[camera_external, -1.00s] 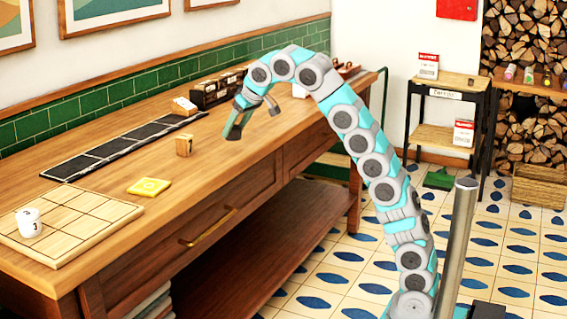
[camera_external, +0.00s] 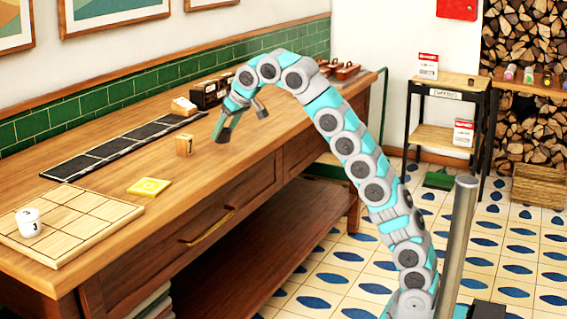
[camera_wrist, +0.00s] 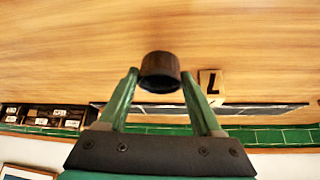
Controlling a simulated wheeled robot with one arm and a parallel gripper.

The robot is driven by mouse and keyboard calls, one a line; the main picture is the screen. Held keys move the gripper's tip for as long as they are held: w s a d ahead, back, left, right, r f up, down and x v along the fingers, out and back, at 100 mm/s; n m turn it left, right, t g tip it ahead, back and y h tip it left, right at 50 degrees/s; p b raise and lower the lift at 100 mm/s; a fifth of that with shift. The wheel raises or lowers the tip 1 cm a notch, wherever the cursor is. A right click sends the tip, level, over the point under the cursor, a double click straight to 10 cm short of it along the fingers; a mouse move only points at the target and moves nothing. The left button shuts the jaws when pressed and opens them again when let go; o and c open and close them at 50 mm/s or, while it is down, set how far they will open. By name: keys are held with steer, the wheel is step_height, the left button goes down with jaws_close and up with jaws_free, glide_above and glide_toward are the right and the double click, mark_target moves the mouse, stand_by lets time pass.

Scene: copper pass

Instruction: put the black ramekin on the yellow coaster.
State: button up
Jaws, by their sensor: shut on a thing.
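The black ramekin (camera_wrist: 160,70) is a small, dark round cup between the fingertips of my gripper (camera_wrist: 160,78) in the wrist view. My gripper is shut on it and holds it above the table. The yellow coaster (camera_external: 149,187) is a flat square lying bare on the counter, to the left of and nearer the camera than my gripper. It does not show in the wrist view.
The wooden block (camera_external: 184,146), marked 7, stands between my gripper and the coaster; it also shows in the wrist view (camera_wrist: 210,83). A gridded wooden board (camera_external: 90,222) bears a white cup (camera_external: 29,223). A black panelled strip (camera_external: 110,150) lies behind. Counter around the coaster is clear.

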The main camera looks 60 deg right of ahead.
steer(key=shift+f, duration=1.1)
steer(key=shift+f, duration=0.35)
steer(key=o, duration=1.4)
steer(key=shift+r, duration=0.1)
steer(key=v, duration=0.5)
steer(key=shift+w+a+r, duration=0.1)
steer(key=shift+w+a, duration=0.05)
steer(key=shift+w, duration=0.05)
steer(key=shift+o, duration=0.2)
steer(key=shift+p+v, duration=0.45)
steer(key=shift+v, duration=0.95)
